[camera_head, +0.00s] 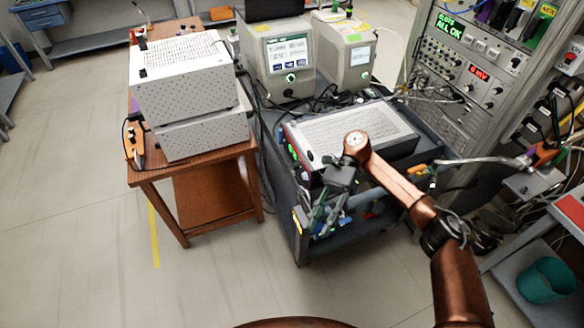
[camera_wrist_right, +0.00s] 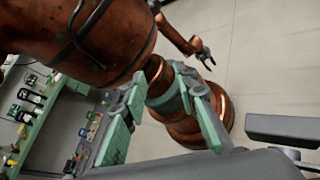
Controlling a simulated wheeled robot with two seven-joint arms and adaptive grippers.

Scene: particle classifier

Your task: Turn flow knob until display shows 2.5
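The beige instrument at the back of the cart has a lit display (camera_head: 287,53), whose digits are too small to read. A round knob with a green glow (camera_head: 290,78) sits below that display; I cannot read whether it is labelled as the flow knob. My right gripper (camera_head: 322,205) hangs over the front of the cart, well apart from the knob. In the right wrist view its green fingers (camera_wrist_right: 163,95) are spread with nothing between them. My left gripper (camera_wrist_right: 206,56) shows small in the right wrist view, with its fingers apart and empty; it is outside the head view.
A second beige instrument (camera_head: 345,55) stands to the right. A perforated flat unit (camera_head: 345,130) lies on the dark cart, with cables around it. White perforated boxes (camera_head: 185,80) sit on a wooden table at left. A rack (camera_head: 470,70) stands right. Floor at front left is clear.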

